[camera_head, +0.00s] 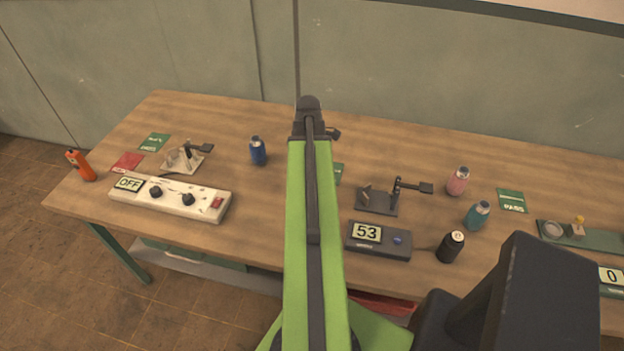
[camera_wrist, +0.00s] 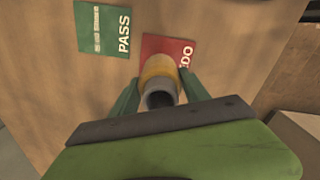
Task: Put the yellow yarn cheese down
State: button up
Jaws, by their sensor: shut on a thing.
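In the wrist view, my gripper (camera_wrist: 160,90) is shut on the yellow yarn cheese (camera_wrist: 158,66), with one green finger on each side. The cheese has a yellow body and a grey tube end facing the camera. It is over the red card (camera_wrist: 168,46) lettered "DO" at its visible edge, and covers part of it. I cannot tell whether the cheese touches the card. A green PASS card (camera_wrist: 103,29) lies to the left. In the head view I cannot make out the cheese or the fingers; my green arm blocks the middle of the table.
On the wooden table (camera_head: 240,215) are a white OFF box (camera_head: 170,199), a dark box reading 53 (camera_head: 378,240), a blue bottle (camera_head: 258,150), a pink bottle (camera_head: 458,181), a teal bottle (camera_head: 477,215) and a black can (camera_head: 451,246).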

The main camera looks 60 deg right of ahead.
notch_tip(320, 180, down, 4)
jog(key=b, duration=0.4)
jog(key=shift+f, duration=0.2)
jog(key=shift+s+r, duration=0.1)
jog(key=shift+r, duration=0.15)
jog(key=shift+f, duration=0.2)
jog(key=o, duration=1.6)
jog(key=shift+r, duration=0.1)
notch_tip(320, 180, up, 12)
jog(key=p, duration=1.2)
jog(key=shift+r, duration=0.1)
